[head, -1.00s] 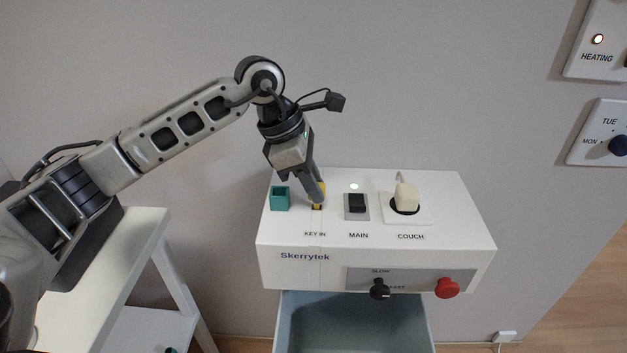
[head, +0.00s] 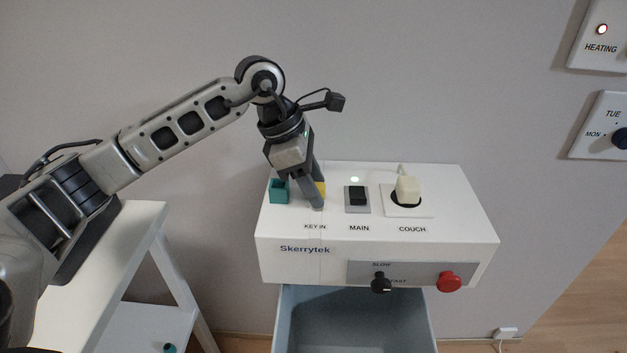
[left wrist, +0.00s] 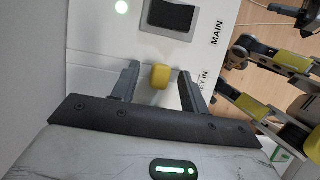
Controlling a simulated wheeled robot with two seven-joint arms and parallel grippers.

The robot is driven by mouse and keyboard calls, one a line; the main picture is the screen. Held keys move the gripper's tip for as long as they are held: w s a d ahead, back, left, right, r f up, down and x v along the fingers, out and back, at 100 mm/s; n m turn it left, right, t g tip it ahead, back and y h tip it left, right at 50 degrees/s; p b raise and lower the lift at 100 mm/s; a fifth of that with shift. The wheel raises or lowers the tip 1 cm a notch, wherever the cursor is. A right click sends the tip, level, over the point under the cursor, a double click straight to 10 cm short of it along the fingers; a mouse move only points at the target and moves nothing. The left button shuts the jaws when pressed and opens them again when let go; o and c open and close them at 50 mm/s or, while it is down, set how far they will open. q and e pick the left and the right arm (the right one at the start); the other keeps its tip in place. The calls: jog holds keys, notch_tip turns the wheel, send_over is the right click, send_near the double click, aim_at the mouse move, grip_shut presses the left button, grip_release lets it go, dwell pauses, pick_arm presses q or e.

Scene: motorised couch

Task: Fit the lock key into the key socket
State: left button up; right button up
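The lock key is a small yellow block (left wrist: 160,76) standing at the KEY IN spot of the white control box. Part of it also shows behind a finger in the head view (head: 321,188). My left gripper (left wrist: 160,88) is open, low over the box top, with one finger on each side of the key and a gap on both sides. It also shows in the head view (head: 316,197), pointing down. The key socket is hidden by the key and fingers, so I cannot tell how deep the key sits.
On the white box (head: 290,262) are a teal open holder (head: 279,191) left of the key, a black MAIN switch (head: 357,196) and a cream COUCH plug (head: 407,190). Black (head: 381,283) and red (head: 449,282) knobs jut from its front. A grey-blue bin (head: 350,320) is below.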

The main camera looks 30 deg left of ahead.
pick_arm(q)
jog(key=shift+r, duration=0.15)
jog(key=p+v, duration=0.1)
jog(key=v, duration=1.4)
jog(key=shift+r, duration=0.3)
pick_arm(e)
notch_tip(320, 180, up, 3)
jog(key=shift+f, duration=0.2)
pick_arm(q)
jog(key=shift+s+a, duration=0.15)
